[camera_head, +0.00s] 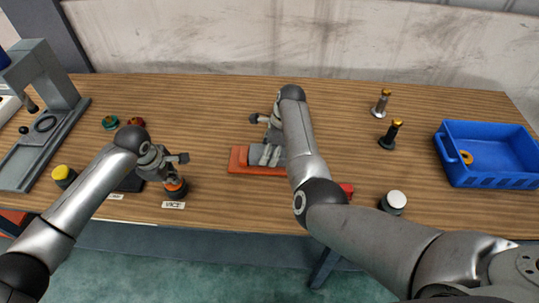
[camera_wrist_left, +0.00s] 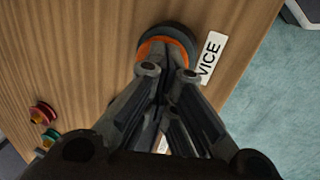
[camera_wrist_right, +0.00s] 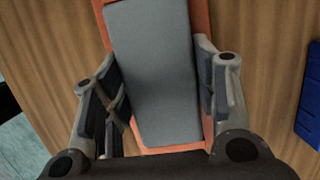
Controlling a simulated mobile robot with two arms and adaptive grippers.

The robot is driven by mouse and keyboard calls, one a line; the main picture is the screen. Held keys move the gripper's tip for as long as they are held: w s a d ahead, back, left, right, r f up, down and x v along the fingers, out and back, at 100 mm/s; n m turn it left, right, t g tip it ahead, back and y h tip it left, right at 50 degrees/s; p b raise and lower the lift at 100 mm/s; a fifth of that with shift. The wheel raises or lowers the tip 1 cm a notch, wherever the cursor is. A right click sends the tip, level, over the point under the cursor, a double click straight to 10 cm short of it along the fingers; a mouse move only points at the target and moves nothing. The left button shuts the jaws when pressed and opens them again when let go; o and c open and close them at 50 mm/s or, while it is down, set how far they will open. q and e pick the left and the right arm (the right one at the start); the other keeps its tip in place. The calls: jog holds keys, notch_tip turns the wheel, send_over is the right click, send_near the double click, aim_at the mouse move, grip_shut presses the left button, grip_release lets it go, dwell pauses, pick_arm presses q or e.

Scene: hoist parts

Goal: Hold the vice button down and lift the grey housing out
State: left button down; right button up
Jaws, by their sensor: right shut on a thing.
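The vice button (camera_head: 176,188) is orange on a dark round base, beside a "VICE" label; it also shows in the left wrist view (camera_wrist_left: 150,47). My left gripper (camera_wrist_left: 168,70) has its fingers together, with the tips over the button and seemingly touching it. The grey housing (camera_wrist_right: 152,70) is a long block above the red-orange vice (camera_head: 238,162), lined up with it. My right gripper (camera_head: 268,152) has a finger on each side of the housing and is shut on it. I cannot tell whether the housing is clear of the vice; my right arm hides part of it.
A blue bin (camera_head: 490,180) with a yellow ring stands at the right. Two upright bolt-like parts (camera_head: 390,134) stand left of it. A white button (camera_head: 393,202) is near the front edge. A grey press (camera_head: 62,90) and a yellow button (camera_head: 63,175) are at the left.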

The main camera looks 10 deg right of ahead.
pick_arm(q)
jog(key=shift+s+f, duration=0.15)
jog(key=shift+f, duration=0.05)
pick_arm(e)
jog(key=shift+w+r, duration=0.1)
jog(key=shift+r, duration=0.05)
jog(key=shift+w+a+r+v, duration=0.1)
jog(key=shift+a+v, duration=0.15)
jog(key=shift+v, duration=0.95)
jog(key=shift+w+a+r+v, duration=0.1)
jog(key=shift+a+v, duration=0.2)
jog(key=shift+v, duration=0.9)
jog(key=shift+w+a+v, duration=0.1)
jog(key=shift+a+v, duration=0.15)
jog(key=shift+v, duration=0.95)
